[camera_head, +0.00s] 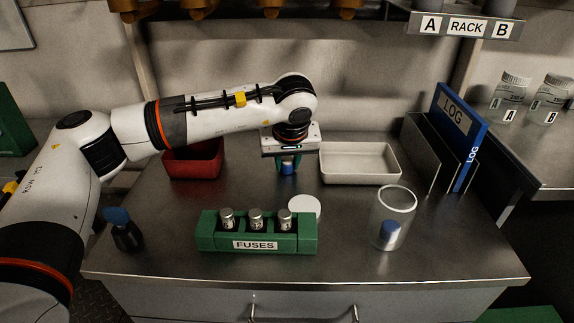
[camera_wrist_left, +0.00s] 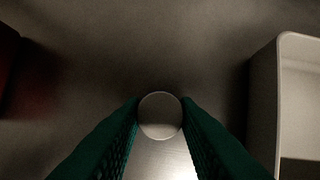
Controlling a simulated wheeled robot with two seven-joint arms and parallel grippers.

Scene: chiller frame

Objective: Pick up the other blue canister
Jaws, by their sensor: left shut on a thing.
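My left gripper (camera_head: 288,168) is between the red bin and the white tray, toward the back of the table. It is shut on a blue canister (camera_head: 288,169), whose blue side shows between the fingers. In the left wrist view the canister's round grey end (camera_wrist_left: 160,115) sits between the two dark green fingers (camera_wrist_left: 161,125). I cannot tell whether the canister touches the table. A second blue canister (camera_head: 389,232) is inside the clear glass jar (camera_head: 396,203) at the front right. My right gripper is not in view.
A red bin (camera_head: 193,162) and a white tray (camera_head: 360,163) flank the gripper. In front are a green fuse holder (camera_head: 210,236) with three fuses, a white disc (camera_head: 304,207) and a dark blue-topped bottle (camera_head: 124,231). A blue log binder (camera_head: 457,120) stands at the right.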

